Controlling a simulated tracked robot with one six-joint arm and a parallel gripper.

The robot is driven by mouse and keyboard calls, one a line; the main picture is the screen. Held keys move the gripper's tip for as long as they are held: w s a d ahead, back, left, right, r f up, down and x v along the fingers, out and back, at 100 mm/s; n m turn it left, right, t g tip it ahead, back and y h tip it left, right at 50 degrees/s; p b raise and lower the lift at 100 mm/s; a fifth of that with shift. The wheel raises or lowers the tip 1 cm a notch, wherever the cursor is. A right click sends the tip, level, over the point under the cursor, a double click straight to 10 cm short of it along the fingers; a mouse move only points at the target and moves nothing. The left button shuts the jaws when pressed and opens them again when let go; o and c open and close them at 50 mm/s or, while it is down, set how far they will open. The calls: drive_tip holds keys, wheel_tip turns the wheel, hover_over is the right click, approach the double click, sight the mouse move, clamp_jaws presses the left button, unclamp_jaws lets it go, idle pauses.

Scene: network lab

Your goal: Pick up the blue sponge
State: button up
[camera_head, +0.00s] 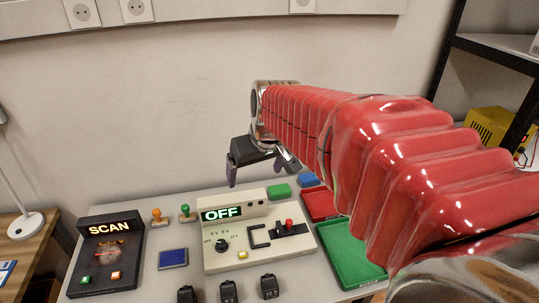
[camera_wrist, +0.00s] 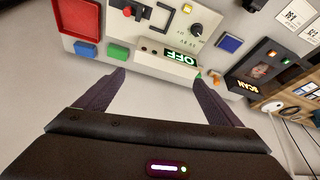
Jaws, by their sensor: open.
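In the wrist view the blue sponge (camera_wrist: 85,49) lies left of the green block (camera_wrist: 118,51), outside the left finger. My gripper (camera_head: 262,172) is open and empty, in the air above the back of the table, left of the sponge in the head view. Its two dark fingers (camera_wrist: 167,76) are spread apart in the wrist view.
A red tray (camera_head: 318,203) and a green tray (camera_head: 352,256) lie to the right, partly behind my arm. A flat blue pad (camera_head: 173,258), stamps and a SCAN box (camera_head: 108,250) are left. A wall stands behind.

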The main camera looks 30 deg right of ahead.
drive_tip(key=w+d+f, duration=0.4)
drive_tip(key=d+f, duration=0.2)
drive_tip(key=d, duration=0.5)
drive_tip(key=w+d+f+m, duration=0.1)
drive_tip(key=w+d+f, duration=0.3)
drive_tip(key=d, duration=0.7)
drive_tip(key=w+d+f, duration=0.4)
drive_tip(key=d+f, duration=0.4)
drive_tip(key=d, duration=0.2)
drive_tip(key=shift+w+d+m+g+h, duration=0.3)
drive_tip(key=shift+d, duration=0.1)
hover_over(311, 178)
drive_tip(key=s, duration=0.2)
wheel_tip(311, 178, down, 7)
drive_tip(key=shift+s+a+f, duration=0.15)
drive_tip(key=shift+f, duration=0.3)
drive_tip(key=shift+f, duration=0.1)
